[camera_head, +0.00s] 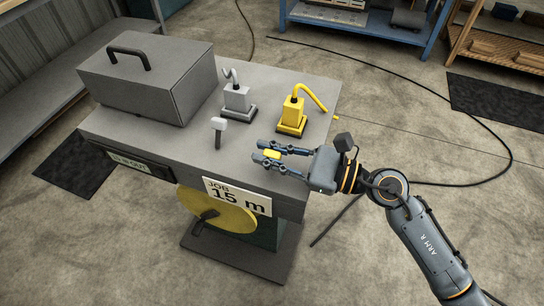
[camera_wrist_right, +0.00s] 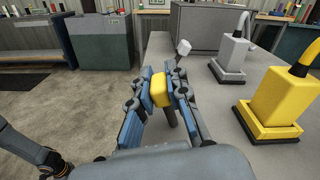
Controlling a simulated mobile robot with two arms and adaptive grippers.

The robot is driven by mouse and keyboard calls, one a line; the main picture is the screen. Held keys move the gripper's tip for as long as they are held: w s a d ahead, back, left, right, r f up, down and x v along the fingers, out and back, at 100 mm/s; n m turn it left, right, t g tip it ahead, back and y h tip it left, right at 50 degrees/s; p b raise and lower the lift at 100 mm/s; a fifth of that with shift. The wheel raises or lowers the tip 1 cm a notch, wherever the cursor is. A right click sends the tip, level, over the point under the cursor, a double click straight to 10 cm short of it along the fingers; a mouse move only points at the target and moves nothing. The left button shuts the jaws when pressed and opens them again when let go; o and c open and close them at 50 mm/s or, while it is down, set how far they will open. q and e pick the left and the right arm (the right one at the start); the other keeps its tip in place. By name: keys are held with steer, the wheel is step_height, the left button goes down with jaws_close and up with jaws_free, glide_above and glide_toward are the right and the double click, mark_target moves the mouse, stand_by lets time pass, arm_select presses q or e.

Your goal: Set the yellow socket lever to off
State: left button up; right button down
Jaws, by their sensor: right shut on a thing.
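The yellow socket lever's knob (camera_head: 272,154) is a small yellow block near the front right of the grey bench. My right gripper (camera_head: 268,155) comes in from the right and is shut on this knob. In the right wrist view the knob (camera_wrist_right: 160,92) sits between both fingers (camera_wrist_right: 161,90), with a dark stem below it. The lever's tilt is hard to tell. The yellow socket (camera_head: 291,117), with a thick yellow cable bending right from its top, stands behind the gripper; it also shows in the right wrist view (camera_wrist_right: 272,108). My left gripper is not in view.
A white-headed lever (camera_head: 218,124) stands left of my gripper, and a grey socket (camera_head: 238,99) behind it. A large grey box (camera_head: 150,75) fills the bench's left rear. A yellow disc (camera_head: 220,218) and a job sign (camera_head: 237,197) are on the bench front. Cables lie on the floor.

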steer(key=shift+s+a+f+n+b, duration=0.1)
steer(key=shift+s+f+n+b, duration=0.25)
steer(key=shift+n+b, duration=0.45)
steer(key=shift+r, duration=0.15)
steer(key=c, duration=1.3)
jaws_free()
steer(key=shift+s, duration=0.1)
steer(key=v, duration=1.2)
